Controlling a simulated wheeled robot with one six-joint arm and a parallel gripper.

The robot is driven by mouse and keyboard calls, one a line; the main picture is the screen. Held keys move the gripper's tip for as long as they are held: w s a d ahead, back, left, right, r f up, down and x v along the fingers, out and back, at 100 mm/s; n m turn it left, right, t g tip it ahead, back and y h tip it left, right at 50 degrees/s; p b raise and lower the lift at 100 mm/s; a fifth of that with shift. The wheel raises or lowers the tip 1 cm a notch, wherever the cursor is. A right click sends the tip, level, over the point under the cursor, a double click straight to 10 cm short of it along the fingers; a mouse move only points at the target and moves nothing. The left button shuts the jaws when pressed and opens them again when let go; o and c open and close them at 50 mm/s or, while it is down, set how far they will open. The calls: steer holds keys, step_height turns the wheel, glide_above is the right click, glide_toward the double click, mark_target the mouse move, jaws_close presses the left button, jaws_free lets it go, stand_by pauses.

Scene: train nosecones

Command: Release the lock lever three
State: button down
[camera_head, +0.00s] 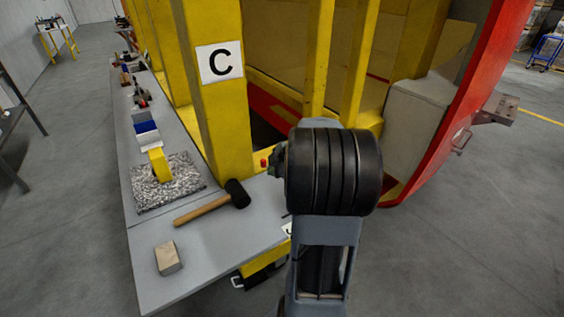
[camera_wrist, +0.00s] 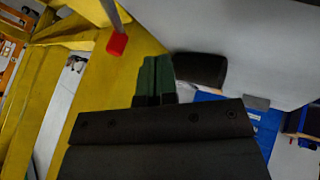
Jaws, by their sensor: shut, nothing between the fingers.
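A lever with a red knob (camera_head: 264,163) stands at the foot of the yellow post marked C. Its red end also shows in the wrist view (camera_wrist: 117,45), at the end of a thin grey rod. No number shows on it, so I cannot tell if it is lever three. My gripper (camera_wrist: 155,72) is shut and empty, its green fingers together, just right of and below the red knob in the wrist view, apparently apart from it. In the head view my gripper (camera_head: 275,160) is mostly hidden behind my wrist, close beside the knob.
A grey bench (camera_head: 215,248) holds a black-headed mallet (camera_head: 237,194), a wooden block (camera_head: 168,258) and a speckled pad (camera_head: 185,185) with a yellow handle. The yellow post (camera_head: 222,120) rises close left of my arm. A red-edged nosecone (camera_head: 480,80) stands to the right.

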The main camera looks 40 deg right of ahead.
steer(key=w, duration=0.1)
steer(key=w+f+p, duration=0.1)
steer(key=w, duration=0.1)
steer(key=shift+d+f, duration=0.15)
steer(key=shift+d, duration=0.05)
steer(key=shift+w+d+f+p, duration=0.1)
steer(key=shift+w+d+p, duration=0.15)
steer(key=shift+w, duration=0.25)
steer(key=shift+w+d+p, duration=0.1)
steer(key=shift+w+p, duration=0.2)
steer(key=shift+w, duration=0.15)
